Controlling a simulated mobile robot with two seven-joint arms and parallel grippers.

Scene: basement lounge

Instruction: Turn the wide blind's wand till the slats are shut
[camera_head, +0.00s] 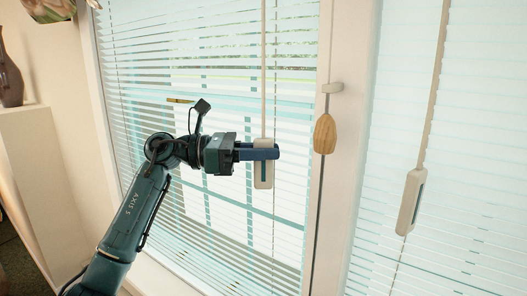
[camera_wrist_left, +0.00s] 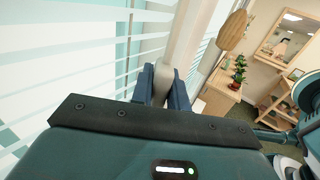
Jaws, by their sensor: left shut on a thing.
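The left blind (camera_head: 140,60) hangs over a window. Its slats are tilted partly open, with greenery and window bars showing through the gaps. Its wand (camera_head: 263,70) hangs straight down to a pale handle (camera_head: 264,183) with a teal stripe. My left gripper (camera_head: 262,152) is shut on this handle, its blue fingers lying across the upper part. In the left wrist view the handle (camera_wrist_left: 160,84) sits between the two fingers. A second blind (camera_head: 480,150) is at the right, cut off by the frame, with its own tilted wand and handle (camera_head: 410,203). My right gripper is not in view.
A wooden cord pull (camera_head: 325,133) hangs against the white post (camera_head: 340,50) between the blinds, close right of my gripper. A dark vase (camera_head: 9,75) stands on a ledge at the left. In the wrist view, a cabinet with plants (camera_wrist_left: 238,75) stands beyond.

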